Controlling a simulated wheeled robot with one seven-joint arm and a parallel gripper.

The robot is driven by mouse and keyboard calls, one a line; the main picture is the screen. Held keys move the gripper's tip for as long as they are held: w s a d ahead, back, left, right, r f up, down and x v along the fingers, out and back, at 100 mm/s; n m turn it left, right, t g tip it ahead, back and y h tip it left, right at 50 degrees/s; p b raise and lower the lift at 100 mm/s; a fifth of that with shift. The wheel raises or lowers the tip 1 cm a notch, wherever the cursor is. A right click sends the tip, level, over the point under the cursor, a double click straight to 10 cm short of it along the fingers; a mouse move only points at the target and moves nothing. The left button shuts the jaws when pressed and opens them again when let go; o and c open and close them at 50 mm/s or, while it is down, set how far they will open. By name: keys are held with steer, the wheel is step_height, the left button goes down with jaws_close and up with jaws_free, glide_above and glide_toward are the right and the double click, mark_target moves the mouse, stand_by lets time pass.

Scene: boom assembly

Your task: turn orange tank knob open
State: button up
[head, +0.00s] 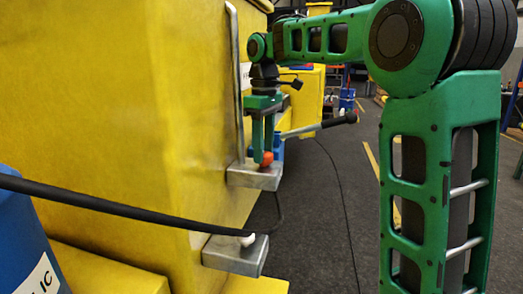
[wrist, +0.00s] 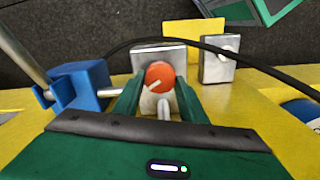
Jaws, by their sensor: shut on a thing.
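The orange tank knob (wrist: 159,76) sits on a grey metal block (wrist: 147,54) in the wrist view, with a pale line across its face. In the head view the knob (head: 264,158) shows on top of the upper metal block (head: 256,177) on the yellow tank's side. My gripper (wrist: 160,88) comes down from above with its two green fingers on either side of the knob, shut on it. In the head view my gripper (head: 264,150) points straight down onto the knob. The knob's sides are partly hidden by the fingers.
A black hose (head: 120,207) runs to a white fitting on a lower metal block (head: 236,254). A blue holder (wrist: 82,84) with a grey-handled lever (head: 318,127) is close beside my gripper. The yellow tank wall (head: 100,110) fills the left. Dark floor is open to the right.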

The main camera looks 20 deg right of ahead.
steer(key=n, duration=0.6)
steer(key=shift+d+r, duration=0.15)
steer(key=shift+d, duration=0.1)
steer(key=n, duration=0.5)
steer(key=shift+w, duration=0.1)
steer(key=shift+a+n, duration=0.1)
steer(key=shift+n, duration=0.3)
steer(key=o, duration=1.1)
steer(key=shift+w, duration=0.1)
steer(key=shift+c, duration=0.2)
steer(key=shift+r, duration=0.1)
